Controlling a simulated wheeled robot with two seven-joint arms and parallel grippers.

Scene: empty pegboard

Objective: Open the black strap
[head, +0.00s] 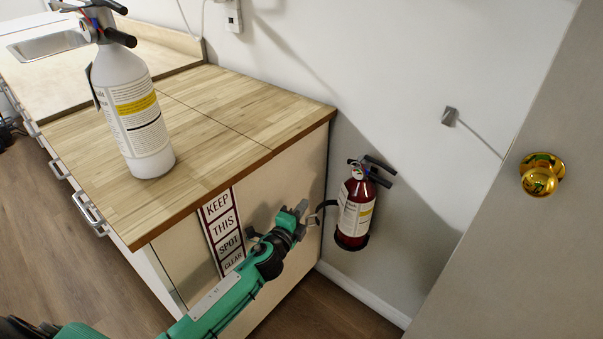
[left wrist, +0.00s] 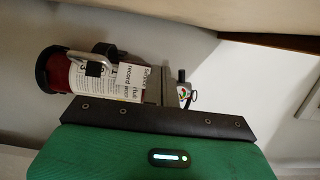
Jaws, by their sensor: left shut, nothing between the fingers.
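A red fire extinguisher (head: 355,212) with a white and yellow label hangs upright on the wall beyond the cabinet's end. A black band (head: 350,241) goes around its lower part. In the left wrist view the extinguisher (left wrist: 125,78) lies sideways, with a black piece (left wrist: 93,69) and a silver metal loop against its label. I cannot tell whether this piece is the strap's clasp, or whether the strap is fastened.
The wooden counter (head: 230,105) and its end panel stand close behind my left arm. A white extinguisher (head: 133,115) stands on the counter. A "keep this spot clear" sign (head: 223,232) is on the panel. A door with a brass knob (head: 541,174) is at right.

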